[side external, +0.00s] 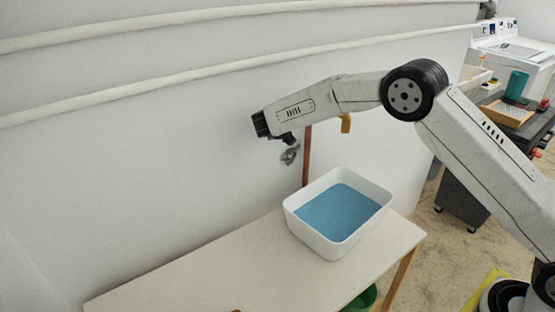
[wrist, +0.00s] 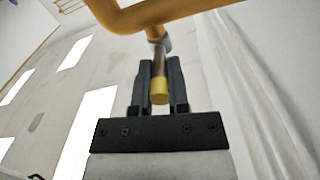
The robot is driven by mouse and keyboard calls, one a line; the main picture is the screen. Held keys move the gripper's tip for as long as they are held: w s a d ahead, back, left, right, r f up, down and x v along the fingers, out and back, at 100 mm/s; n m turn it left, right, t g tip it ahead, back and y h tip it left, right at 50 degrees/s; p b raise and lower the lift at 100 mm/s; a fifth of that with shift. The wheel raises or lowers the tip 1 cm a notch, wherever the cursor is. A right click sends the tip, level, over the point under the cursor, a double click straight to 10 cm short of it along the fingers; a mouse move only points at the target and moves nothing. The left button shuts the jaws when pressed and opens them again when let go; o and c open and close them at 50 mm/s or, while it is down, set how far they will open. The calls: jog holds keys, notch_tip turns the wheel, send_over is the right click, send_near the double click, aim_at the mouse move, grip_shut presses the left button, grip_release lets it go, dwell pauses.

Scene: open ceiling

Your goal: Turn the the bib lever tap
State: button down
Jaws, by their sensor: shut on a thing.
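The bib tap has a yellow curved body (wrist: 170,12) across the top of the wrist view. Its lever (wrist: 159,88) is a metal stem with a yellow end. My gripper (wrist: 161,68) is shut on this lever, with one dark finger on each side of it. In the side view the yellow spout (side external: 346,123) shows below my arm, and a copper-brown pipe (side external: 307,160) runs down beside it. My arm hides the lever and most of the tap there, and my fingers cannot be made out clearly.
A white basin (side external: 306,230) with blue inside stands below the tap on a pale table (side external: 220,270). The wall (side external: 130,170) behind carries white pipes (side external: 190,77). A washing machine (side external: 510,50) and a dark cart (side external: 465,190) stand at the right. The table's left part is clear.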

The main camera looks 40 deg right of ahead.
dwell(0.3)
jog(key=c, duration=0.6)
grip_release()
jog(key=shift+a, duration=0.1)
jog(key=shift+w+a, duration=0.1)
jog(key=shift+a, duration=3.75)
jog(key=shift+d, duration=0.1)
